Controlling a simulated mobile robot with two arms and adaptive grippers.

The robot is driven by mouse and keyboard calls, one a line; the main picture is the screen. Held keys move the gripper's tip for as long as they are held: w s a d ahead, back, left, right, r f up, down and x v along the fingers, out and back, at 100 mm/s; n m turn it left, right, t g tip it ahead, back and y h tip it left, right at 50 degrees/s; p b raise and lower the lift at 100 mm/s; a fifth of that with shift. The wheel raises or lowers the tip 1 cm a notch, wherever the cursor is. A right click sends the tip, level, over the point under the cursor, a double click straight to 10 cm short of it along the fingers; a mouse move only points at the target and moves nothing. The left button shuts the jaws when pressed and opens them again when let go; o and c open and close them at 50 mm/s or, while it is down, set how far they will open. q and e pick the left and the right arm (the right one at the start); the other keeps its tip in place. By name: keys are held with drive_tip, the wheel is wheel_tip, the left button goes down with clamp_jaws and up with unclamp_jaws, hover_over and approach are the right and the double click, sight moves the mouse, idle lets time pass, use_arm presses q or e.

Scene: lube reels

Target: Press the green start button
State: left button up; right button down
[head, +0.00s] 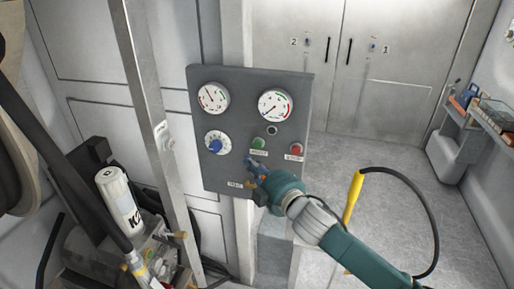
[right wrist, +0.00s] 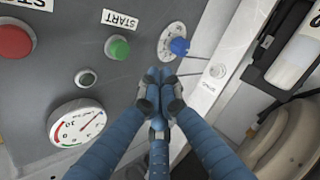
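The green start button (head: 259,143) sits on the grey control panel (head: 285,85), above a white label. In the right wrist view the green button (right wrist: 118,48) shows beside the START label, up and left of my fingertips. My right gripper (head: 254,168) is in front of the lower panel, just below the green button in the head view. Its blue fingers (right wrist: 160,78) are together with nothing between them. A gap shows between fingertips and button in the picture; the exact depth is unclear. My left gripper is not in view.
The red stop button (head: 296,149) is right of the green one. A blue knob (head: 215,146) is left, with two gauges (head: 213,97) (head: 275,105) above. A metal post (head: 150,110) stands left of the panel. A yellow-handled hose (head: 354,195) hangs right.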

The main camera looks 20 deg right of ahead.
sight(258, 145)
drive_tip(key=shift+w+d, duration=0.7)
drive_tip(key=shift+w, duration=0.3)
drive_tip(key=shift+w+d, duration=0.65)
drive_tip(key=shift+w, duration=0.3)
drive_tip(key=shift+w, duration=0.1)
drive_tip(key=shift+w+d, duration=0.2)
drive_tip(key=shift+d, duration=0.05)
drive_tip(key=shift+w+d+p, duration=0.25)
drive_tip(key=shift+w+p, duration=0.05)
drive_tip(key=shift+w, duration=0.1)
idle(0.9)
drive_tip(key=shift+s+a, duration=0.5)
drive_tip(key=shift+s, duration=0.25)
drive_tip(key=shift+p, duration=0.3)
